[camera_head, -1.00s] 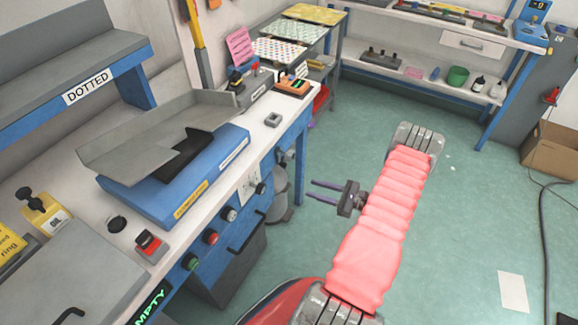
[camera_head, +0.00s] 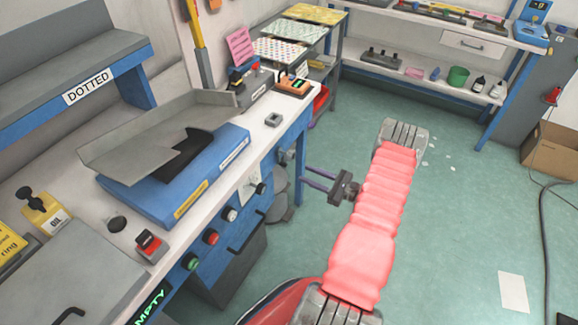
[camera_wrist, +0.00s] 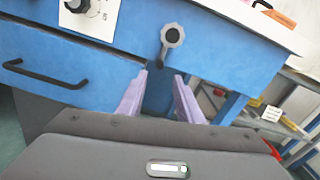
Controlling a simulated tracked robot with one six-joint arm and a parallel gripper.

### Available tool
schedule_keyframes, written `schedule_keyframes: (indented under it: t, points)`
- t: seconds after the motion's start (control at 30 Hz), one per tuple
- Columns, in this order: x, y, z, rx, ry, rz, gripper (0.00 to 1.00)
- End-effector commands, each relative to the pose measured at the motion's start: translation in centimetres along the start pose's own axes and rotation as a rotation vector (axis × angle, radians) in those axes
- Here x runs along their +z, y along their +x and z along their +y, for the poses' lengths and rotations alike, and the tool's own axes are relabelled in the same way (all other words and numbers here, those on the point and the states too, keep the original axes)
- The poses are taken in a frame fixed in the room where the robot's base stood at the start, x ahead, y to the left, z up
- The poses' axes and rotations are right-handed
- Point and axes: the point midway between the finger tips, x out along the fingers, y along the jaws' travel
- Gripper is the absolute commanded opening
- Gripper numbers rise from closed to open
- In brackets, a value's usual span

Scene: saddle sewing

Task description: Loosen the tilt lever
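A grey knobbed lever, which I take to be the tilt lever (camera_wrist: 171,38), is on the blue front of the workbench, near its right end. In the wrist view it has a round grey head and a short dark stem, just beyond my fingertips. In the head view a small grey knob (camera_head: 285,157) shows at the same bench corner. My gripper (camera_head: 304,174) has two purple fingers pointing at the bench front. In the wrist view my gripper (camera_wrist: 161,75) is open and empty, its fingertips slightly below the lever's head and apart from it.
The workbench (camera_head: 269,148) carries a blue machine (camera_head: 215,165) with a grey tray. A black drawer handle (camera_wrist: 45,75) and a dial (camera_wrist: 78,5) are left of the lever. A shelf rack (camera_head: 322,75) stands beyond the bench.

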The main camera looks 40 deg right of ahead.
Motion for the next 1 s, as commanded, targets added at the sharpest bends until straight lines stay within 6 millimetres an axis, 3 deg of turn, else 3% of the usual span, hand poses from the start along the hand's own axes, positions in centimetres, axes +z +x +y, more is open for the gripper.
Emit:
schedule_keyframes:
  t: [0.53,0.7,1.0]
  points:
    - [0.0,8.2,0.1,0.002,0.000,-0.001,0.33]
    - [0.0,9.4,0.0,0.000,0.000,0.000,0.33]
    - [0.0,9.6,0.0,0.000,0.001,0.000,0.33]
